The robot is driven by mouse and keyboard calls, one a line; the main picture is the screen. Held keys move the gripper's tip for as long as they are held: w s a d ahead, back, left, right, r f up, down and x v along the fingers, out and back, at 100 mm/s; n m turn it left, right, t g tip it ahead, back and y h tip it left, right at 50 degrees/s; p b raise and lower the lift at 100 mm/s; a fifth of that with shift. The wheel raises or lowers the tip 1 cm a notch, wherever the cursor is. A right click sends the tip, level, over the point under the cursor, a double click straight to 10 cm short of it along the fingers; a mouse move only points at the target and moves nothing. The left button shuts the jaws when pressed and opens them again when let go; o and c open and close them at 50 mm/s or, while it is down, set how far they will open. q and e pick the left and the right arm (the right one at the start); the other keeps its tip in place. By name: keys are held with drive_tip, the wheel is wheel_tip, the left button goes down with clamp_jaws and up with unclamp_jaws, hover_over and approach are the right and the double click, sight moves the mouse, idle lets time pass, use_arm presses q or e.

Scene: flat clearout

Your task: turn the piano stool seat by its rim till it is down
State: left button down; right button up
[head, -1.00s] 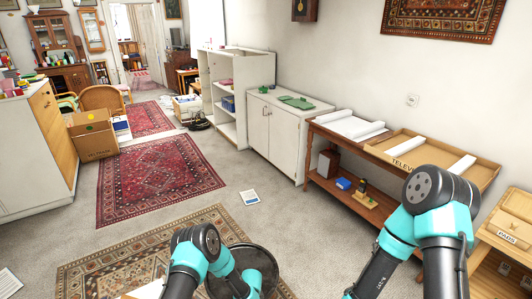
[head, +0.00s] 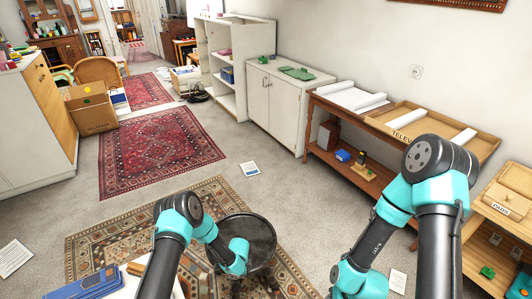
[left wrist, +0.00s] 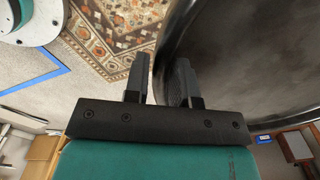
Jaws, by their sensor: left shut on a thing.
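The piano stool seat (head: 258,236) is a round black disc in the lower middle of the head view, over the patterned rug. In the left wrist view the seat (left wrist: 250,60) fills the upper right as a dark, shiny surface. My left gripper (left wrist: 160,78) is shut on the seat's rim, with one finger on either side of the edge. In the head view my left wrist lies against the seat's left side and hides part of it. The stool's lower part is mostly hidden. My right arm is at the right; its gripper is out of view.
A blue box (head: 82,287) and other items lie at the lower left, close to my left arm. A wooden console table (head: 372,176) and a white cabinet (head: 283,122) line the right wall.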

use_arm(q)
drive_tip(key=shift+a+r+m, duration=0.15)
drive_tip(key=shift+a+m, duration=0.35)
drive_tip(key=shift+a, duration=0.1)
drive_tip(key=shift+w+a+m, duration=0.25)
drive_tip(key=shift+a+m, duration=0.2)
drive_tip(key=shift+a, duration=0.25)
drive_tip(key=shift+w+a+m, duration=0.2)
drive_tip(key=shift+a+m, duration=0.25)
drive_tip(key=shift+a, duration=0.25)
drive_tip(key=shift+w+a+m, duration=0.15)
drive_tip(key=shift+a+m, duration=0.5)
drive_tip(key=shift+a, duration=0.3)
drive_tip(key=shift+w+a+m, duration=0.1)
drive_tip(key=shift+a+m, duration=0.55)
drive_tip(key=shift+a, duration=0.25)
drive_tip(key=shift+a, duration=0.1)
drive_tip(key=shift+w+a+m, duration=0.35)
drive_tip(key=shift+a+m, duration=0.15)
drive_tip(key=shift+a, duration=0.1)
drive_tip(key=shift+w+a+m, duration=0.75)
drive_tip(key=shift+a+m, duration=0.1)
drive_tip(key=shift+a, duration=0.2)
drive_tip(key=shift+w+a+m, duration=0.75)
drive_tip(key=shift+a+m, duration=0.1)
drive_tip(key=shift+a, duration=0.15)
